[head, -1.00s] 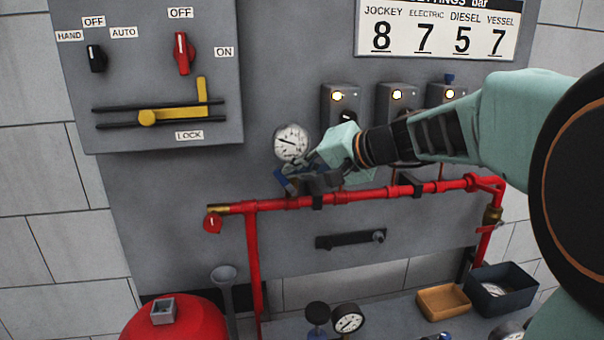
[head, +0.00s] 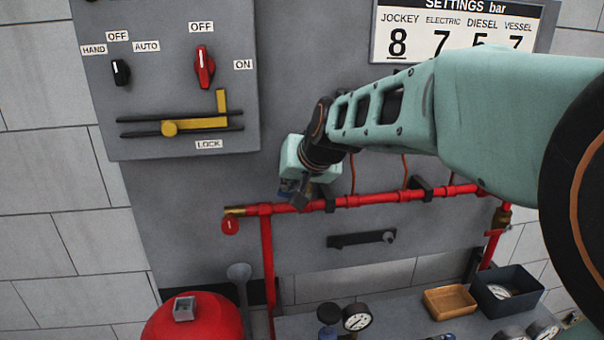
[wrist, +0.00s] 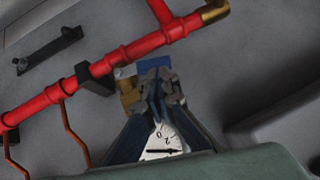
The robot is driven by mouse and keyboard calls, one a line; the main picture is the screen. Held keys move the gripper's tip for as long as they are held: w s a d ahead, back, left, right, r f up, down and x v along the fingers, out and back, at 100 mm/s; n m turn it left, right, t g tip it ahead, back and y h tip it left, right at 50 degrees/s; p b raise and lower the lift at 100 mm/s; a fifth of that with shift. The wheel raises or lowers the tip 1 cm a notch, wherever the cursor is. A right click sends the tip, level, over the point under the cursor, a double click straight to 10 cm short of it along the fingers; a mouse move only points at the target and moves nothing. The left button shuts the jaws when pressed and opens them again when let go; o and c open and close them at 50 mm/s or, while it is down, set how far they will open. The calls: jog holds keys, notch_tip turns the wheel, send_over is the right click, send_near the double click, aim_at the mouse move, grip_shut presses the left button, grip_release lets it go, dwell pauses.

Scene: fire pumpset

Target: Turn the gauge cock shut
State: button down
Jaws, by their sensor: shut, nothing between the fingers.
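The gauge cock shows in the wrist view as a brass body (wrist: 128,94) with a blue handle (wrist: 154,67), beside the red pipe (wrist: 95,75). My gripper (wrist: 158,88) is shut and empty, its fingertips right by the blue handle and partly covering it; I cannot tell whether they touch. The white pressure gauge (wrist: 166,143) shows between the finger linkages, partly hidden. In the head view my gripper (head: 296,190) points down at the pipe's left part, and my arm hides the gauge and most of the cock.
The grey panel carries a red selector (head: 205,67), a yellow lever (head: 195,124) and a black bracket (head: 362,239). A red tap (head: 230,226) hangs at the pipe's left end. Below stand a red vessel (head: 192,320), loose gauges (head: 357,317), a wooden tray (head: 449,303) and a dark bin (head: 540,301).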

jog(key=shift+s+a+f, duration=0.1)
jog(key=shift+a+f, duration=0.25)
jog(key=shift+f, duration=0.2)
jog(key=shift+a, duration=0.1)
dwell(0.5)
